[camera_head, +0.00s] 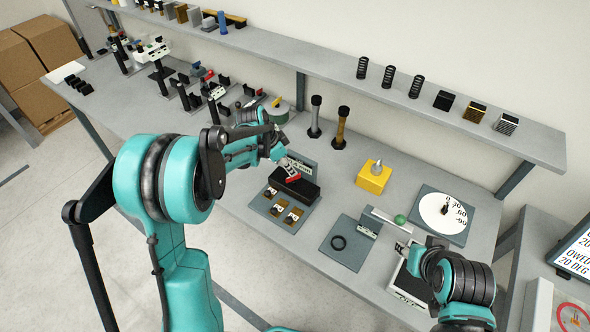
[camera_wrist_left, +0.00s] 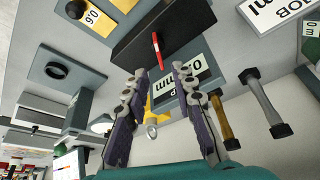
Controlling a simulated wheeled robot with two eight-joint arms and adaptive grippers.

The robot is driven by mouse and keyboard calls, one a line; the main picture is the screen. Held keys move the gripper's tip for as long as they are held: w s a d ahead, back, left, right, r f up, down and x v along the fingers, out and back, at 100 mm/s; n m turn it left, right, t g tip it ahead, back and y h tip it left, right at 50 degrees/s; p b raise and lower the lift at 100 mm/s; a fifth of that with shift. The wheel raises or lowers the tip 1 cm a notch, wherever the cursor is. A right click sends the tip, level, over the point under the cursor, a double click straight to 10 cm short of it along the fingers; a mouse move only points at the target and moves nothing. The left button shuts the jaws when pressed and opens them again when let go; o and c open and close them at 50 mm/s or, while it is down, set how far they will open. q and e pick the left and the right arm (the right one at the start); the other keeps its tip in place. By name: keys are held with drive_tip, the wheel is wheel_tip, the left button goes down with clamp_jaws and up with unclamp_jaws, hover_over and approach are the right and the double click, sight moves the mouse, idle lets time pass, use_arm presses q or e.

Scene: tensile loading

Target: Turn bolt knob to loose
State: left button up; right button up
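No part is clearly marked as the bolt knob. A yellow block (camera_head: 373,178) with a pale round knob on top stands on the bench in the head view. A yellow part (camera_wrist_left: 158,104) with a silvery round end shows between my left fingers in the wrist view; I cannot tell if it is the same block. My left gripper (camera_wrist_left: 159,70) is open, with its two dark fingers apart and nothing clearly held. In the head view it is above a black block (camera_head: 297,189) with a red piece (camera_wrist_left: 156,50) on it. My right gripper (camera_head: 421,262) is at the lower right, its fingers unclear.
Dark and gold upright posts (camera_head: 341,128) stand behind the black block. A white dial plate (camera_head: 443,212), a plate with a black ring (camera_head: 345,257) and a green ball (camera_head: 400,219) lie right. Fixtures crowd the back left. A shelf (camera_head: 330,82) runs along the wall.

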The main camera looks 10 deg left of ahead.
sight(293, 179)
use_arm(q)
drive_tip(key=b+x, duration=0.1)
drive_tip(key=x, duration=0.4)
drive_tip(key=shift+f, duration=0.35)
drive_tip(key=shift+w, duration=0.1)
clamp_jaws()
